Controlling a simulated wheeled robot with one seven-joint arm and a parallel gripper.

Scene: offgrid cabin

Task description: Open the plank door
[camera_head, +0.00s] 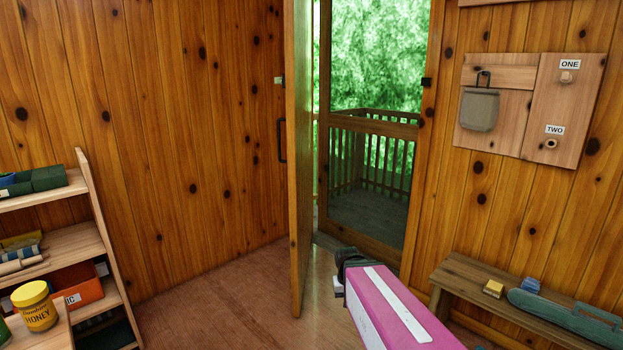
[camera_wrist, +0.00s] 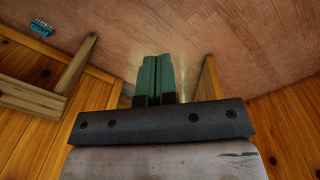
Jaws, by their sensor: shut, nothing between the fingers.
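The plank door (camera_head: 300,170) stands swung into the room, seen nearly edge-on in the head view. A dark handle (camera_head: 282,140) shows at its left side. The doorway beside it is uncovered, with a screen door (camera_head: 372,120) and a railed porch beyond. My gripper (camera_head: 340,285) is low in front of the doorway, to the right of the plank door's lower edge. In the wrist view my gripper's green fingers (camera_wrist: 155,80) are together and empty. A wooden upright, apparently the door's edge (camera_wrist: 210,80), is right of them; contact cannot be told.
A low bench (camera_head: 455,280) with a sponge and brush stands along the right wall. A shelf (camera_head: 75,240) with boxes and a honey jar (camera_head: 36,306) stands at the left. A peg board (camera_head: 530,110) hangs right. The floor (camera_head: 220,300) between is clear.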

